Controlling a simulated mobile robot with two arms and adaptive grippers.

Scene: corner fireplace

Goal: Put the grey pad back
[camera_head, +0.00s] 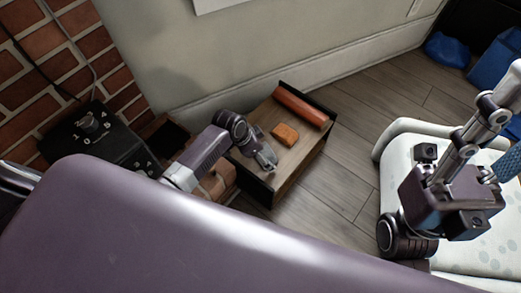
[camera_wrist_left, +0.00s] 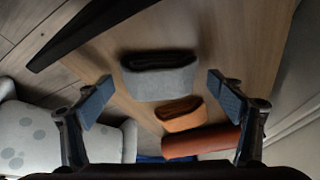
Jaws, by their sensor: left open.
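In the left wrist view, the grey pad (camera_wrist_left: 160,82), a folded soft piece with a dark fold along its upper edge, lies on the wooden surface (camera_wrist_left: 215,45). My left gripper (camera_wrist_left: 160,92) is open, with one finger to each side of the pad and a visible gap on both sides. In the head view, my left gripper (camera_head: 266,160) reaches down over the near end of the low wooden unit (camera_head: 305,158); the pad cannot be made out clearly there. My right arm shows at the right, but I see no right fingers.
An orange folded piece (camera_head: 285,134) and a rust-red roll (camera_head: 302,107) lie further along the wooden surface. Dark upright panels (camera_head: 250,181) close its ends. A white spotted cushioned seat (camera_head: 397,160) stands right, beyond bare floor (camera_head: 345,165). A wall runs behind.

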